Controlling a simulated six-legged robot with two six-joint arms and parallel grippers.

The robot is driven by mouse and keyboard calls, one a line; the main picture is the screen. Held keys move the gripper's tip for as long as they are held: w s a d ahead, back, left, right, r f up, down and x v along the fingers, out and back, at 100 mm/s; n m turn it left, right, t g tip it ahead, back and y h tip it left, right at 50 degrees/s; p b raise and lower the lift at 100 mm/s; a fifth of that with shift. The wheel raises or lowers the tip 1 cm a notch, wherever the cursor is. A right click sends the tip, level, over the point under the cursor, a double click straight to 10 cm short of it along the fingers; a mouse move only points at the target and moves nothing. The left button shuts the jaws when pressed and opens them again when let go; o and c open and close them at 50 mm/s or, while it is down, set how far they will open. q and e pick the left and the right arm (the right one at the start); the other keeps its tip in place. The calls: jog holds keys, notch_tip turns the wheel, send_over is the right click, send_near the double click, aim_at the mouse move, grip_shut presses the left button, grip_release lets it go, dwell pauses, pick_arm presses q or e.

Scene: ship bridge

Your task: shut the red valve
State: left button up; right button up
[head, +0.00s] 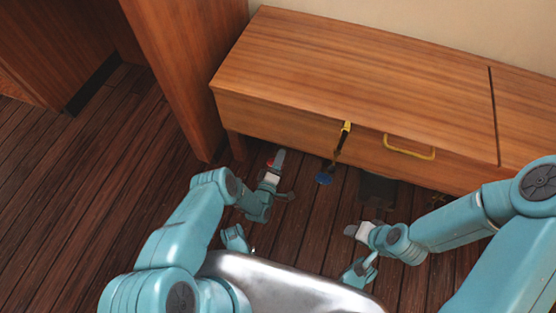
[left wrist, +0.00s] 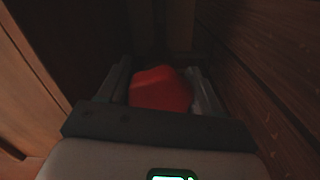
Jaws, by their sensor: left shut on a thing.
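The red valve (left wrist: 160,89) shows as a rounded red shape in the left wrist view, between the two fingers of my left gripper (left wrist: 165,92). The valve's pipe or mount is hidden. My right gripper (head: 357,231) is at the lower right over the floor, away from the valve; I cannot tell whether its fingers are apart.
A wooden cabinet (head: 350,70) with a yellow handle (head: 409,148) overhangs the area. A wooden panel (head: 185,70) stands at left. The plank floor (head: 110,200) is clear at left.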

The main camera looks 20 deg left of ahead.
pick_arm(q)
jog(key=m, duration=1.5)
jog(key=shift+s+f, duration=0.15)
jog(key=shift+f, duration=0.15)
jog(key=shift+m, duration=0.3)
jog(key=o, duration=0.8)
jog(key=shift+o, duration=0.6)
jog(key=shift+a, duration=0.15)
jog(key=shift+r, duration=0.1)
